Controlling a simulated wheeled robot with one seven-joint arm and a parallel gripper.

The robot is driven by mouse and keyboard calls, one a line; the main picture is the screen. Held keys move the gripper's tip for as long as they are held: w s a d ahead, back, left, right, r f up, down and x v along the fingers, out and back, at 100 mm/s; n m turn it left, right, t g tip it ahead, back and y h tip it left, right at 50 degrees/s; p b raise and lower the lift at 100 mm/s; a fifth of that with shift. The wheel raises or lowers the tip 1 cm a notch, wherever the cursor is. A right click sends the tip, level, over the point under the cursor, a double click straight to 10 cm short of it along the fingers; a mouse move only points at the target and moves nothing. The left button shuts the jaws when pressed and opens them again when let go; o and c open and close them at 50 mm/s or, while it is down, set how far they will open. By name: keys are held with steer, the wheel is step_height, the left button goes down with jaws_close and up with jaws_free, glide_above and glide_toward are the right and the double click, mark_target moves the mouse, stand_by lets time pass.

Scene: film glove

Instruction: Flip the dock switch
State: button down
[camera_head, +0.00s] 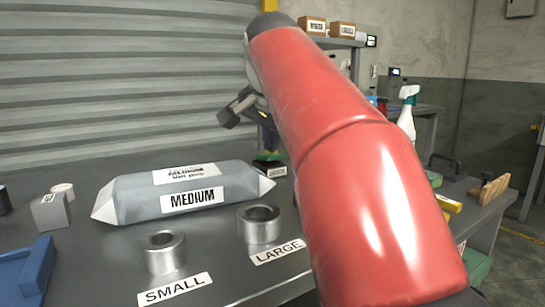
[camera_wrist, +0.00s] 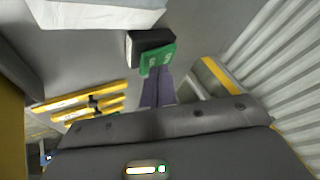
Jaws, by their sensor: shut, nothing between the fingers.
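A small black box with a green part (camera_head: 268,163) sits on the grey table behind the MEDIUM pack. It looks like the dock switch, but its label is too small to read. In the wrist view the black box (camera_wrist: 147,40) and its green piece (camera_wrist: 158,58) lie just beyond my fingertips. My gripper (camera_head: 271,146) is partly hidden by my red arm and points down at the box from above. In the wrist view my gripper (camera_wrist: 158,75) is shut and empty, its fingers together. I cannot tell whether the tips touch the green piece.
The silver MEDIUM pack (camera_head: 190,190) lies just in front of the box. Metal rings stand by the SMALL (camera_head: 164,252) and LARGE (camera_head: 260,224) labels. A blue tray (camera_head: 27,270) is at front left. A spray bottle (camera_head: 406,118) stands at right. A ribbed shutter rises behind.

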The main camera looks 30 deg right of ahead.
mark_target(269, 156)
steer(key=shift+f, duration=0.35)
steer(key=shift+r, duration=0.15)
stand_by(0.4)
steer(key=shift+w+r+p, duration=0.1)
steer(key=shift+r+p, duration=0.65)
steer(key=r+p, duration=0.4)
steer(key=r, duration=0.1)
steer(key=shift+w, duration=0.4)
steer(key=shift+f, duration=0.1)
